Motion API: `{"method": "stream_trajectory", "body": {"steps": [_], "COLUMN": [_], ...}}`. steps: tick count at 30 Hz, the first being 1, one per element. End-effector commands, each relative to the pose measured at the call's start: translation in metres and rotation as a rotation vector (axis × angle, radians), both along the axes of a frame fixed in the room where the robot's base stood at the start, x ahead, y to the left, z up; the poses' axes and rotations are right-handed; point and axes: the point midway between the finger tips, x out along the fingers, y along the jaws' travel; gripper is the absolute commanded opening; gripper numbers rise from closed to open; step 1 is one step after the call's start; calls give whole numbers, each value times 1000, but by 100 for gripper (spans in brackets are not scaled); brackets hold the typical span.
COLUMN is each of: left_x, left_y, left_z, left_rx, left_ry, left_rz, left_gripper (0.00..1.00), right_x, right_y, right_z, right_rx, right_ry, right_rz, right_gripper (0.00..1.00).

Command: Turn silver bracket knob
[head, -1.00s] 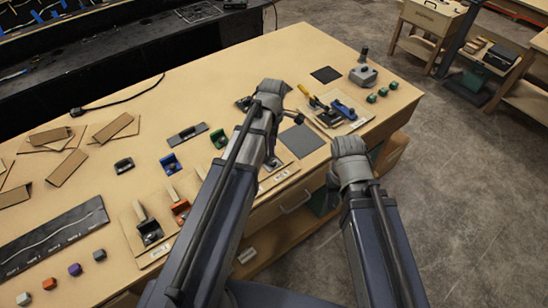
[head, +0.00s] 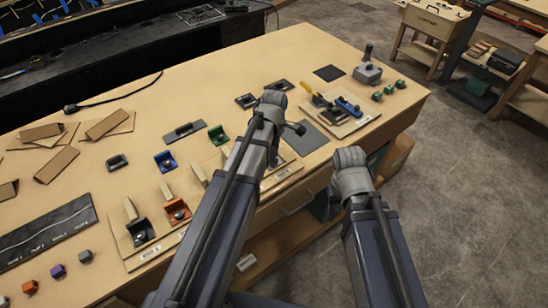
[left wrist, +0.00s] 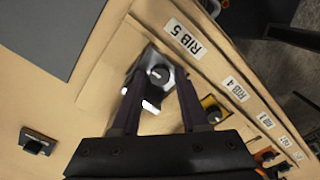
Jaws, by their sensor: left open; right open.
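The silver bracket (left wrist: 165,92) sits on the board beside the RIB 5 label in the left wrist view. Its round knob (left wrist: 157,73) with a pale slot line faces up between my left fingers. My left gripper (left wrist: 153,84) is open, with one dark finger on each side of the bracket; I cannot tell whether they touch it. In the head view my left arm covers the bracket and hides the fingers. My right gripper (head: 350,160) is at the table's front edge, away from the bracket, and its fingertips are hidden.
A yellow bracket (left wrist: 213,110) stands beside RIB 4, close to my left gripper. A dark grey mat (head: 305,137) lies behind the board. A tool board with a blue plane (head: 347,106) lies to the right. Loose blue (head: 165,161) and green (head: 218,135) brackets lie on the table.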

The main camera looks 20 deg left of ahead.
Motion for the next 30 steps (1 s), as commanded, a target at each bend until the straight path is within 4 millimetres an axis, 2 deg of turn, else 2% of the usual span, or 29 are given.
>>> {"method": "stream_trajectory", "body": {"steps": [2,14,30], "left_x": [0,0,0], "left_y": [0,0,0], "left_z": [0,0,0], "left_rx": [0,0,0], "left_ry": [0,0,0], "left_rz": [0,0,-58], "left_gripper": [44,0,0], "right_x": [0,0,0], "right_y": [0,0,0], "right_z": [0,0,0], "right_rx": [0,0,0], "right_ry": [0,0,0], "right_rz": [0,0,0], "right_gripper": [50,50,50]}}
